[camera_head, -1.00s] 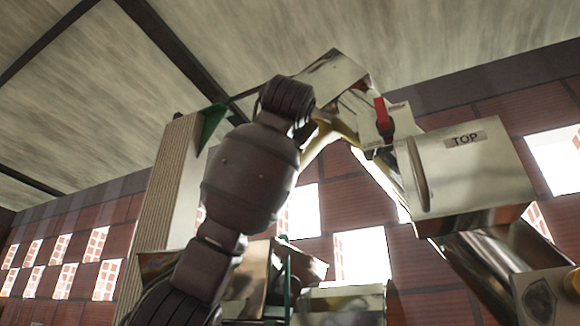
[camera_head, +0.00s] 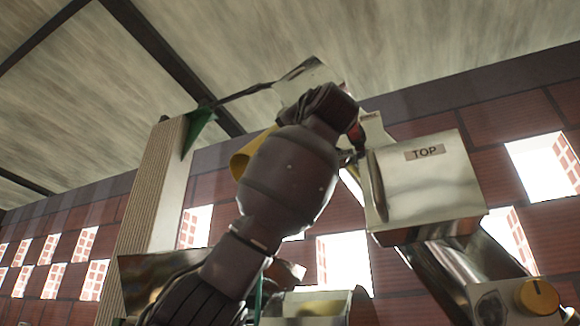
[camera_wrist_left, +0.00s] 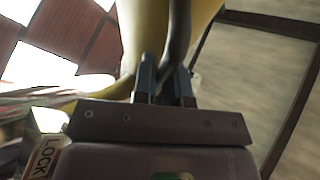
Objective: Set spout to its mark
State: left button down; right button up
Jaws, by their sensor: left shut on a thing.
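The yellow spout (camera_head: 252,152) shows in the head view to the left of my left arm, mostly hidden behind it. It fills the upper middle of the left wrist view (camera_wrist_left: 147,35), with a dark bar along it. My left gripper (camera_wrist_left: 165,82) is shut on this dark bar. The head view hides these fingers behind my arm. My right gripper is in neither view. I cannot make out a mark for the spout.
A metal box labelled TOP (camera_head: 430,185) stands right of my arm, with a shiny pipe below it. An orange knob (camera_head: 539,297) is at lower right. A ribbed column (camera_head: 153,200) with a green bracket (camera_head: 197,130) stands left. A LOCK label (camera_wrist_left: 42,158) shows in the wrist view.

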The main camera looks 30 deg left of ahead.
pick_arm(q)
jog(key=shift+d, duration=0.15)
jog(key=c, duration=1.2)
grip_release()
jog(key=b+v, duration=0.2)
jog(key=v, duration=0.5)
jog(key=shift+d+f, duration=0.1)
jog(key=shift+d, duration=0.1)
